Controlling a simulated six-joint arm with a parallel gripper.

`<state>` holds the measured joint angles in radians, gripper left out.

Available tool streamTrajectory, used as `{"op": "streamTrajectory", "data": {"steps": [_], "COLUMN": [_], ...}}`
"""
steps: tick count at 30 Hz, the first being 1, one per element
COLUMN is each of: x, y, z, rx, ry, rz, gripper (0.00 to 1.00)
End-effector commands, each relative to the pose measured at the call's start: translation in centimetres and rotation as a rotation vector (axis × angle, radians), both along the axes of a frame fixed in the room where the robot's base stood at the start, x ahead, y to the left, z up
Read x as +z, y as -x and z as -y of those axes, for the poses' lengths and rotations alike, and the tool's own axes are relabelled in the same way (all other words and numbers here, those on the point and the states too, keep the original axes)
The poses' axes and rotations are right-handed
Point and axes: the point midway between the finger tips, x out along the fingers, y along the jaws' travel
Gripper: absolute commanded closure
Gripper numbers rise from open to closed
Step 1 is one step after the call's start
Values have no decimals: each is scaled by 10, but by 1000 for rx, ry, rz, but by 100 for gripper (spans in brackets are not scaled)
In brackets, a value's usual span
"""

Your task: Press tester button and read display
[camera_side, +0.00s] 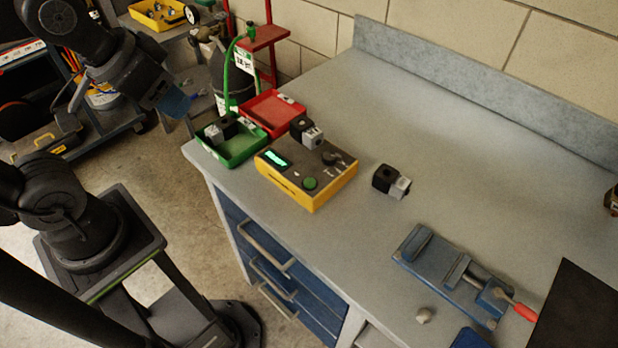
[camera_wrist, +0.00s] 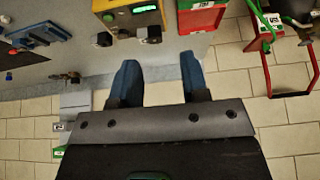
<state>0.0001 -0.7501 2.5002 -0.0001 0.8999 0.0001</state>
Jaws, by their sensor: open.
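The tester (camera_side: 290,192) is a yellow box with a dark top on the bench. Its display (camera_side: 275,158) is lit green, but any text is too small to read. A round green button (camera_side: 310,183) sits near its front edge. A black-and-grey part (camera_side: 306,131) stands at the tester's back edge. My gripper (camera_side: 178,104) has blue fingers and hangs left of the bench, well apart from the tester. In the wrist view my gripper (camera_wrist: 160,80) is open and empty. The tester (camera_wrist: 128,18) shows partly at that view's top edge.
A green tray (camera_side: 240,153) holding a black-and-grey part and a red tray (camera_side: 272,108) sit left of and behind the tester. Another such part (camera_side: 390,182) lies to its right. A blue vise (camera_side: 440,265) stands front right. The bench's back middle is clear.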

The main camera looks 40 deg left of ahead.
Motion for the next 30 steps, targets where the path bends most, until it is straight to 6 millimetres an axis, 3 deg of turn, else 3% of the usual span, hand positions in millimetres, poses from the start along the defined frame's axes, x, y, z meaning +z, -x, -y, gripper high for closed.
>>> {"op": "streamTrajectory", "data": {"steps": [8,21,30], "x": [0,0,0], "y": [0,0,0], "z": [0,0,0], "rx": [0,0,0], "ry": [0,0,0], "rz": [0,0,0], "gripper": [59,100,100]}}
